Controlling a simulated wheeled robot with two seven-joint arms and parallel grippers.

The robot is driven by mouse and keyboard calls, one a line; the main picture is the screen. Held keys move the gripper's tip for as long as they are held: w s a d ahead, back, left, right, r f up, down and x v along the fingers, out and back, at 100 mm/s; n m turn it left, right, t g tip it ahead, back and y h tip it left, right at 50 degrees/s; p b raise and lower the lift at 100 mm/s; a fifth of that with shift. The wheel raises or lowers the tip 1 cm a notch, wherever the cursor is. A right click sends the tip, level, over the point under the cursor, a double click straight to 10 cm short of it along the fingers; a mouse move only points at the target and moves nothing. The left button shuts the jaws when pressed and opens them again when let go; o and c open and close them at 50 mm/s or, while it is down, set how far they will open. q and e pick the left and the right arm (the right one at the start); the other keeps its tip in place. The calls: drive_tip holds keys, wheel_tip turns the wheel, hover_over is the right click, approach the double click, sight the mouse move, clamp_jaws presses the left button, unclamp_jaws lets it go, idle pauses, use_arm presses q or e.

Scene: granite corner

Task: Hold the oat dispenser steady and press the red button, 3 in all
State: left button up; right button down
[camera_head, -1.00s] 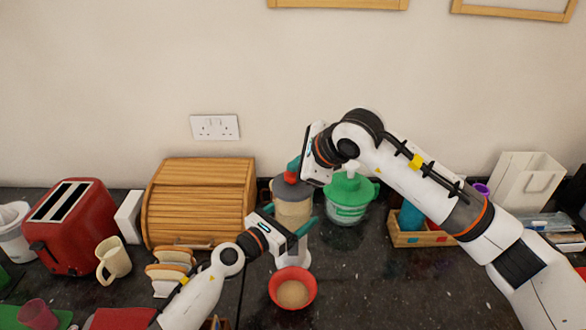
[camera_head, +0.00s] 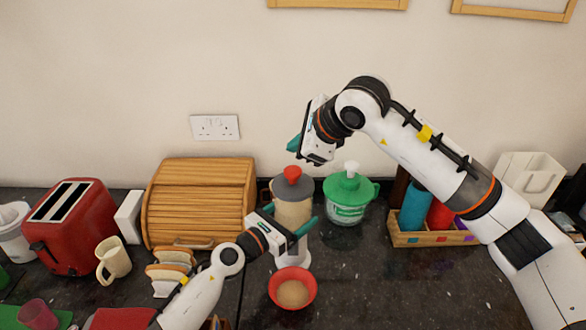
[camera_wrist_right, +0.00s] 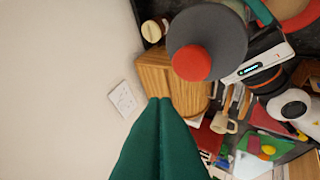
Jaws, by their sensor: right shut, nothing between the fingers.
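The oat dispenser (camera_head: 292,212) stands upright in the middle of the counter, with a grey lid and a red button (camera_head: 292,173) on top. The right wrist view also shows the red button (camera_wrist_right: 191,62) on the grey lid (camera_wrist_right: 208,35). My left gripper (camera_head: 288,218) has its teal fingers on either side of the dispenser's body and looks closed on it; the far contact is partly hidden. My right gripper (camera_head: 294,144) is shut and empty, above the button and apart from it. A red bowl (camera_head: 292,301) holding oats sits under the dispenser.
A green-lidded tub (camera_head: 348,197) stands right of the dispenser. A wooden bread bin (camera_head: 200,200) and a red toaster (camera_head: 72,225) are at left. A wooden box (camera_head: 420,239) with bottles is at right. The counter right of the bowl is clear.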

sight(297, 172)
drive_tip(key=shift+r, duration=1.1)
idle(1.6)
wheel_tip(297, 172, up, 4)
drive_tip(key=shift+f, duration=0.1)
drive_tip(key=shift+f, duration=0.15)
drive_tip(key=shift+f, duration=4.25)
drive_tip(key=shift+f, duration=0.1)
drive_tip(key=shift+f, duration=0.3)
